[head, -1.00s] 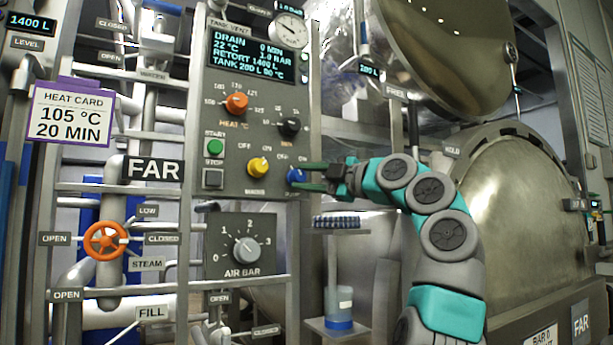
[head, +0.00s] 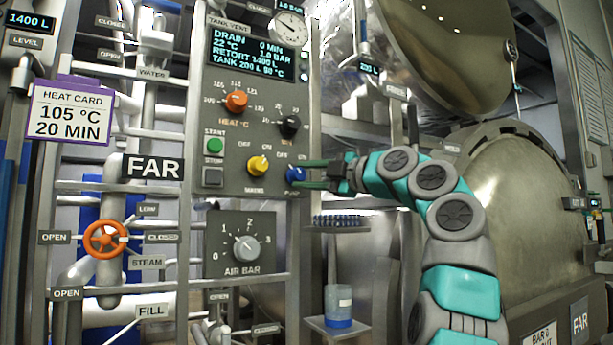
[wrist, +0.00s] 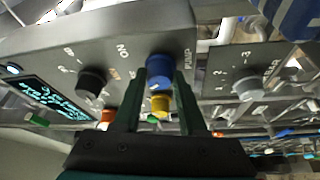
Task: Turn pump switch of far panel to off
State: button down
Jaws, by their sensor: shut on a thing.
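The blue pump switch (head: 296,174) sits at the lower right of the far panel (head: 222,130), right of the yellow mains switch (head: 258,167). In the wrist view the blue switch (wrist: 160,68) is between my fingertips, with the word PUMP beside it. My gripper (head: 308,174) reaches in from the right and is shut on the blue switch. The fingers hide part of the switch in the head view. I cannot tell surely which mark the switch points at. A FAR sign (head: 153,168) hangs left of the panel.
An orange heat knob (head: 236,101), a black knob (head: 289,126) and a green start button (head: 215,145) are on the same panel. The air knob (head: 246,249) is below. A shelf with a blue-based bottle (head: 338,306) stands below my gripper.

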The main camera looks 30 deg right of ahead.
jog(key=shift+c, duration=2.3)
grip_release()
jog(key=b+v, duration=0.1)
jog(key=v, duration=0.6)
jog(key=shift+s, duration=0.35)
jog(key=shift+d, duration=0.1)
